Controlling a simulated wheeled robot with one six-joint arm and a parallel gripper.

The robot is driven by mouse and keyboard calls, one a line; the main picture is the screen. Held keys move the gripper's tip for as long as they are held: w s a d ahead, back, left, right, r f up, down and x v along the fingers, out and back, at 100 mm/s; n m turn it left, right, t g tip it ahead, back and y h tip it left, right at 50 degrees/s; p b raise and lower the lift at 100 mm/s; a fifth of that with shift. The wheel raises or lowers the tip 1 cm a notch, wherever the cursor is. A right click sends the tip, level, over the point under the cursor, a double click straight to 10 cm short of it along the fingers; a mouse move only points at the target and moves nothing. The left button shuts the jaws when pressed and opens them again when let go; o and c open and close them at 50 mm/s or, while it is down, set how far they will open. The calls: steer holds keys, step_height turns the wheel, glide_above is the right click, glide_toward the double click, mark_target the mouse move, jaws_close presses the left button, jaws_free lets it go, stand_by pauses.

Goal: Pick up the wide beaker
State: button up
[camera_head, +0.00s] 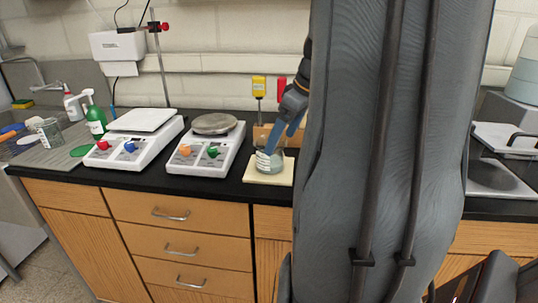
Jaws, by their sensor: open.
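A clear glass beaker with a pale label (263,162) stands upright on a cream square mat (256,178) near the front edge of the black counter. My gripper (276,142) reaches down to it from the upper right, with its blue-grey fingers open at the beaker's rim. I cannot tell whether a finger is inside the beaker or in front of it, or whether it touches the glass. Another glass beaker (48,132) stands at the far left by the sink.
Two white hotplates (206,160) (137,137) with coloured knobs stand left of the mat. A green bottle (95,121) is further left. A wooden block with yellow and red-handled items (259,87) is behind the beaker. My arm hides the counter to the right.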

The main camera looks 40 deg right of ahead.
steer(key=shift+a+p+x, duration=0.15)
steer(key=shift+p+x, duration=0.4)
steer(key=shift+x, duration=1.55)
steer(key=shift+a+p+x, duration=0.15)
steer(key=shift+p+x, duration=0.4)
steer(key=shift+x, duration=1.6)
steer(key=shift+w+r, duration=0.1)
steer(key=c, duration=1.1)
steer(key=shift+o, duration=0.2)
steer(key=shift+r, duration=0.1)
